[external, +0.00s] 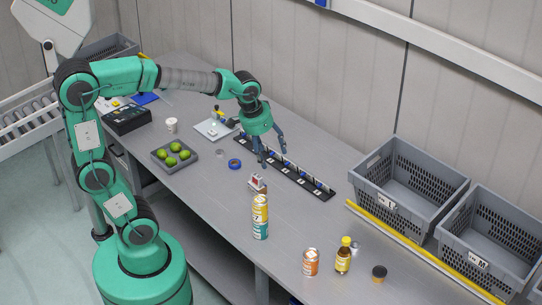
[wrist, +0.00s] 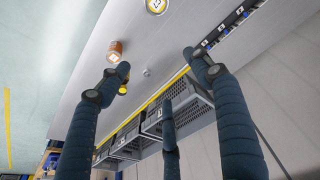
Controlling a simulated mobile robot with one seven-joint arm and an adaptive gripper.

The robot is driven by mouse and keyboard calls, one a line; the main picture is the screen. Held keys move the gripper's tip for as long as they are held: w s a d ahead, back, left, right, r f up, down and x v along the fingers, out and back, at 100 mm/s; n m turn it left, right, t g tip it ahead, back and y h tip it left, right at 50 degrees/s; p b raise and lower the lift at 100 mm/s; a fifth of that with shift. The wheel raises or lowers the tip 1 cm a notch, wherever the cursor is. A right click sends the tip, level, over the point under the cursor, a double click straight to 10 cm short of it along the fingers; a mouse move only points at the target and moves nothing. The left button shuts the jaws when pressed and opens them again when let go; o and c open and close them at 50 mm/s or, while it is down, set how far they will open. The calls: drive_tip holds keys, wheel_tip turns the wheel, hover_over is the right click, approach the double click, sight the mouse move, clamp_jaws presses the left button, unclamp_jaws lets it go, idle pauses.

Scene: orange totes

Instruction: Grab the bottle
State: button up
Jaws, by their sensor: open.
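The bottle (external: 343,256) is small and amber with a yellow cap and a pale label. It stands upright near the front right of the grey table in the external view. In the wrist view a small yellow and dark shape, possibly the bottle, is partly hidden behind a finger; I cannot tell. My gripper (external: 271,154) is above the table's middle, by the black strip, up and left of the bottle and well apart from it. Its dark blue fingers also show spread in the wrist view (wrist: 155,72), with nothing between them.
A tall yellow can (external: 260,217) stands left. Grey crates (external: 405,208) line the back right, behind a yellow strip (external: 425,255).

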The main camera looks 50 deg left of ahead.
drive_tip(key=w+d+f+m+g+p, duration=0.1)
drive_tip(key=w+d+f, duration=0.3)
drive_tip(key=d, duration=0.3)
drive_tip(key=w+d+f+g+p, duration=0.1)
drive_tip(key=w+d+f, duration=0.3)
drive_tip(key=d, duration=0.3)
drive_tip(key=m+g, duration=0.1)
approach(344, 255)
drive_tip(key=shift+w+a+r+y+p, duration=0.25)
drive_tip(key=shift+w+r+y+p, duration=0.2)
drive_tip(key=shift+w+r, duration=0.4)
drive_tip(key=shift+f, duration=0.15)
drive_tip(key=shift+f, duration=4.3)
drive_tip(key=shift+b, duration=0.3)
drive_tip(key=shift+w+f, duration=0.1)
drive_tip(key=shift+f, duration=2.5)
